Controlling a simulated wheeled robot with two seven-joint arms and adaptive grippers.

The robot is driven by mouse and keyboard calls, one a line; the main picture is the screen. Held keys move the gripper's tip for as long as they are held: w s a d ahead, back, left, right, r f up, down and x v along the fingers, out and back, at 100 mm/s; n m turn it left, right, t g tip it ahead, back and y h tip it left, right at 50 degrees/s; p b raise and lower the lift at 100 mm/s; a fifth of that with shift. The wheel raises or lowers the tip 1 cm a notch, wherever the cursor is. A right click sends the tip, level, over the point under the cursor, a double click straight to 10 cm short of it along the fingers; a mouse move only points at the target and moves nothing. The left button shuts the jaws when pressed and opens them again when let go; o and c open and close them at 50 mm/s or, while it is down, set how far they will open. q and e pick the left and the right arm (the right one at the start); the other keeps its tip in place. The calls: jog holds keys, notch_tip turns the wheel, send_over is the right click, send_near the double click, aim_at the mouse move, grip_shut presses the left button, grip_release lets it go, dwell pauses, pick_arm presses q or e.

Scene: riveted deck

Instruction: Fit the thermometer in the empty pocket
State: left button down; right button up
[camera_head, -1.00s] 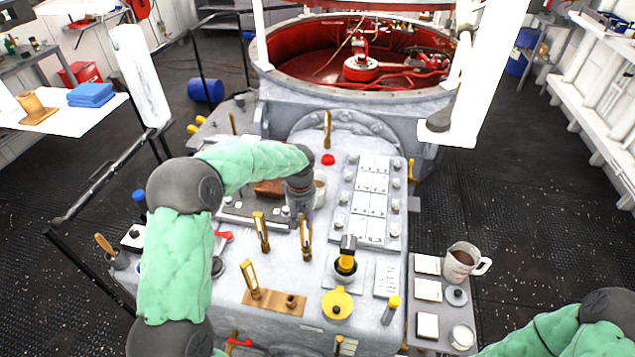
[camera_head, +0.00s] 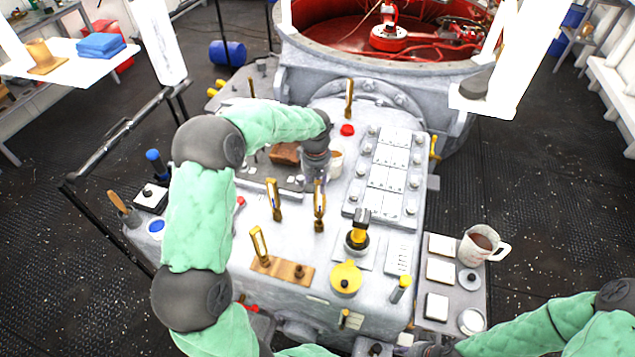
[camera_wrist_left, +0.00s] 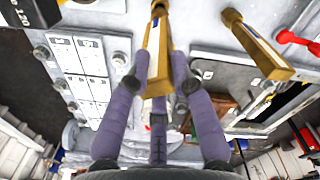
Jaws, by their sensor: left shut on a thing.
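My left gripper (camera_head: 318,182) is shut on a brass-framed thermometer (camera_head: 319,208) with a pale face. In the left wrist view the purple-grey fingers (camera_wrist_left: 160,85) close around this thermometer (camera_wrist_left: 156,45). It looks upright, but I cannot tell whether its foot is seated in the console top. A second brass thermometer (camera_head: 274,200) stands to its left, also seen in the wrist view (camera_wrist_left: 258,45). A small brass socket (camera_head: 299,271) on that block looks empty. My right gripper's fingers are not visible.
Another brass fitting (camera_head: 349,98) stands at the back by a red button (camera_head: 347,130). A labelled panel (camera_head: 388,178), a yellow-topped knob (camera_head: 359,233) and a yellow lid (camera_head: 345,278) are on the right. A mug (camera_head: 480,245) stands on a side shelf.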

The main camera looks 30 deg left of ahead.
aim_at(317, 194)
pick_arm(q)
jog(key=shift+f+b, duration=1.25)
jog(key=shift+f, duration=1.05)
dwell(1.5)
jog(key=c, duration=1)
grip_release()
notch_tip(317, 194, up, 12)
jog(key=shift+s+a, duration=0.1)
